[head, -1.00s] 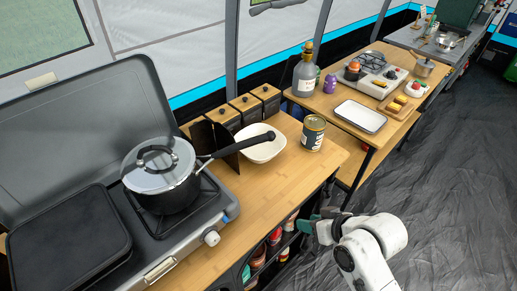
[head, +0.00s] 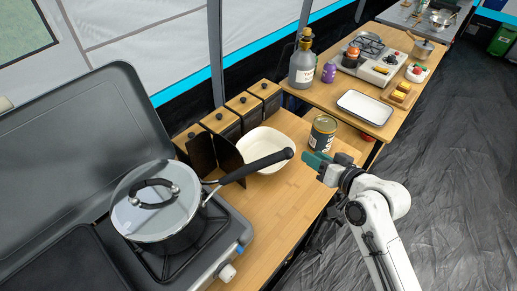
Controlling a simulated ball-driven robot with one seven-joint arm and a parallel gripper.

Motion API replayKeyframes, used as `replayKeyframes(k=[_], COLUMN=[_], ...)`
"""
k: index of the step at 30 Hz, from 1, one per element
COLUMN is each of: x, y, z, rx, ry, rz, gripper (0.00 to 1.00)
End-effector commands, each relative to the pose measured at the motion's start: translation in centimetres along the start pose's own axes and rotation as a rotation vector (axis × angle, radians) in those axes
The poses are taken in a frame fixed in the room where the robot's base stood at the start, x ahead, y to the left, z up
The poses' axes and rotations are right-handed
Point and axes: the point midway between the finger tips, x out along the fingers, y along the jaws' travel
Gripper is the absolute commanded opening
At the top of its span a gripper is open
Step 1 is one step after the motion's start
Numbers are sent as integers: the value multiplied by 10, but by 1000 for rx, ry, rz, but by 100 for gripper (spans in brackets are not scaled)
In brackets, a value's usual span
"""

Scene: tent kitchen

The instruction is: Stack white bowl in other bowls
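A white bowl (head: 268,146) sits on the wooden counter, with the black handle of the pot crossing in front of it. My gripper (head: 312,160) is to the right of the bowl, near the counter's right edge and just in front of a can. It is apart from the bowl. I cannot tell whether its fingers are open or shut. Metal bowls (head: 440,20) seem to stand on the far grey table, but they are too small to make out clearly.
A lidded pot (head: 160,205) stands on the stove at left. A can (head: 322,133) stands behind my gripper. Black canisters (head: 243,108) line the counter's back. A white tray (head: 365,107) and a bottle (head: 302,62) are on the farther table. The floor at right is clear.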

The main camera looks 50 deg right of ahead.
Motion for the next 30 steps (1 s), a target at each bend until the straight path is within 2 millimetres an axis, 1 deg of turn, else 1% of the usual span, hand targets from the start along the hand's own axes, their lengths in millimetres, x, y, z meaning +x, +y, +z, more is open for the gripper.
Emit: replayKeyframes(k=[9,14,17,21,24,27,30], x=[44,55,64,84,97,104,106], y=[-1,-1,-2,-3,-2,-2,-2], z=[-1,-1,-4,-7,-6,-5,-4], rx=[1,0,0,1,0,-1,-1], ry=[0,-1,1,-1,0,-1,-1], rz=[-1,0,-1,0,0,0,0], gripper=[37,37,37,37,37,37,37])
